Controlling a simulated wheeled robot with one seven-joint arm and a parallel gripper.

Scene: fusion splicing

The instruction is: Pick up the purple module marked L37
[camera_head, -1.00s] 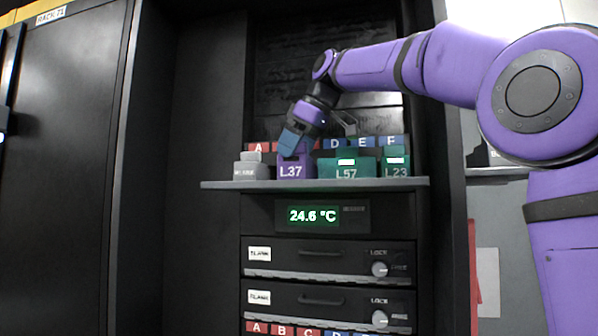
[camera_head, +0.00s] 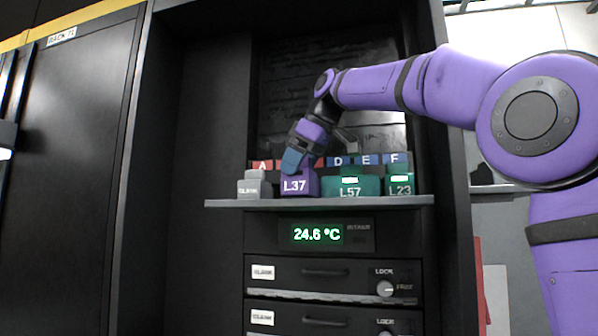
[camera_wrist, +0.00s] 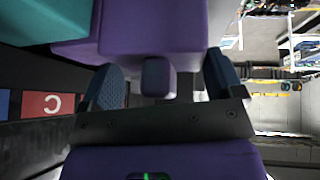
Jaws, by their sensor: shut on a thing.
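The purple module marked L37 (camera_head: 295,185) stands upright on the grey shelf (camera_head: 222,203), between a grey block and the green L57 module. My gripper (camera_head: 291,160) comes down on it from above and behind. In the wrist view the module's purple body (camera_wrist: 152,28) fills the top, with a small purple knob (camera_wrist: 157,78) between the two fingers of my gripper (camera_wrist: 163,82). My gripper is shut on the module. The exact contact is hard to see. No gap shows between the module and the shelf.
The green L57 module (camera_head: 350,187) stands close to the right, with the green L23 module (camera_head: 400,186) beyond. The grey blank block (camera_head: 254,186) is close on the left. Lettered red and blue labels (camera_head: 338,161) line the back. A temperature display (camera_head: 318,234) sits below the shelf.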

